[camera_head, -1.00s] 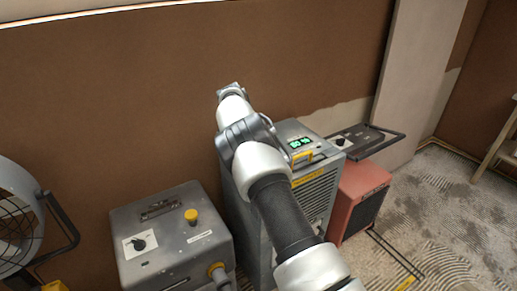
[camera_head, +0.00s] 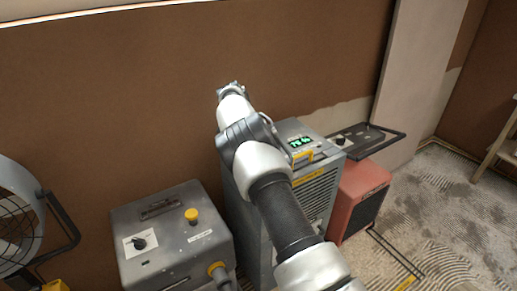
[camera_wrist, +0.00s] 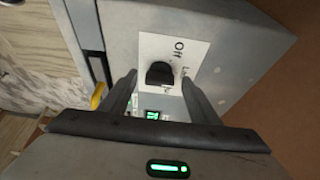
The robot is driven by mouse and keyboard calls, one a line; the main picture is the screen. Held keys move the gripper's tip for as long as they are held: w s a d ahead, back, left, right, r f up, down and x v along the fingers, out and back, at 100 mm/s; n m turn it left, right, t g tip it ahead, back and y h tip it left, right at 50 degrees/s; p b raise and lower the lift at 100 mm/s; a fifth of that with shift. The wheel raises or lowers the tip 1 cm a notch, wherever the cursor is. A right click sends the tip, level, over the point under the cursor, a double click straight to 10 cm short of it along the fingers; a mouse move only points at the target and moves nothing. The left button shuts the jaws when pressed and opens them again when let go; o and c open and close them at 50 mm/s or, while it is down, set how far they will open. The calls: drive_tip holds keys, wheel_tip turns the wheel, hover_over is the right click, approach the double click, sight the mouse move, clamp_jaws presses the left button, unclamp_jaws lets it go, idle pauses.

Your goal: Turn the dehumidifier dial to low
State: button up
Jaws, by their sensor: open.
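The dehumidifier (camera_head: 322,188) is the tall grey cabinet behind my arm, with a green display (camera_head: 300,142) on top. In the wrist view a black dial (camera_wrist: 160,73) sits on a white label plate (camera_wrist: 184,50). "Off" and part of a word starting with "L" show on the plate. My gripper (camera_wrist: 160,82) is open, its two dark fingers on either side of the dial. Contact with the dial cannot be told. In the head view my arm hides this dial, and the fingers are not visible.
A grey box (camera_head: 165,262) with its own black knob (camera_head: 138,243) and a yellow button stands left. A fan (camera_head: 18,215) is at the far left. A red heater (camera_head: 358,200) and a dark panel with a handle (camera_head: 365,140) are right. A brown wall (camera_head: 150,90) is behind.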

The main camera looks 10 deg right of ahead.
drive_tip(key=p+v, duration=0.1)
drive_tip(key=v, duration=1.6)
drive_tip(key=shift+a, duration=0.15)
drive_tip(key=shift+s, duration=0.1)
drive_tip(key=s+d+r+n+t+y+p, duration=0.1)
drive_tip(key=s+d+r+n, duration=0.1)
drive_tip(key=s+d+r, duration=0.35)
drive_tip(key=s+d+r+n+y+p, duration=0.1)
drive_tip(key=s+d+r+y, duration=0.15)
drive_tip(key=s+r, duration=0.65)
drive_tip(key=s+r+n+t+p, duration=0.15)
drive_tip(key=s+r+n, duration=0.4)
drive_tip(key=s, duration=0.65)
drive_tip(key=s+f+n+p, duration=0.1)
drive_tip(key=s+f+n, duration=0.1)
drive_tip(key=s, duration=0.7)
drive_tip(key=s+f+n+t, duration=0.1)
drive_tip(key=s+f+n, duration=0.2)
drive_tip(key=s, duration=0.6)
drive_tip(key=shift+a+f+p, duration=0.2)
drive_tip(key=shift+a+p, duration=0.15)
drive_tip(key=shift+s+t+y, duration=0.1)
drive_tip(key=shift+t+y, duration=0.15)
